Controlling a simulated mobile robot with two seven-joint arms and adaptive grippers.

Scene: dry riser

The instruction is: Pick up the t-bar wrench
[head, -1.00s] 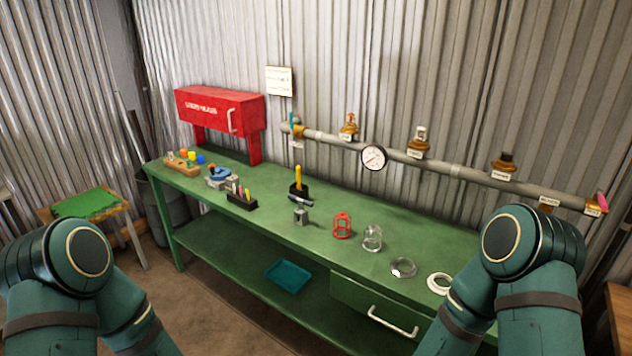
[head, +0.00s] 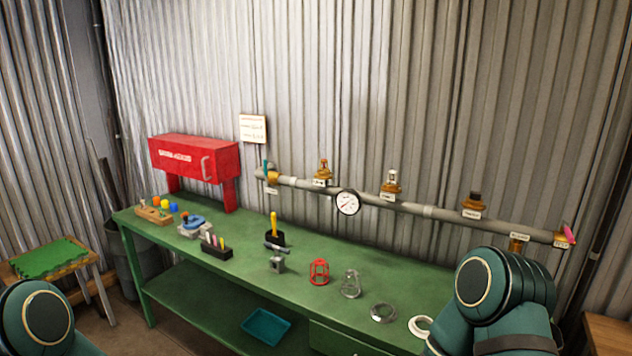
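A dark grey bar lying crosswise on top of a small grey block (head: 277,265) near the middle of the green bench looks like the t-bar wrench (head: 275,248). It is small in the head view, so I cannot be sure of its full shape. Its lower part, if it has one, is hidden in the block. Neither of my grippers is in view. Only upper parts of my arms show, at the lower left and lower right corners, and no hand is near the bar.
A yellow-handled tool (head: 274,226) stands in a black holder behind the bar. A red cage (head: 319,272), a clear cage (head: 351,284) and rings lie to the right. A black rack (head: 217,251) is left. A pipe (head: 420,209) with valves and gauge runs behind.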

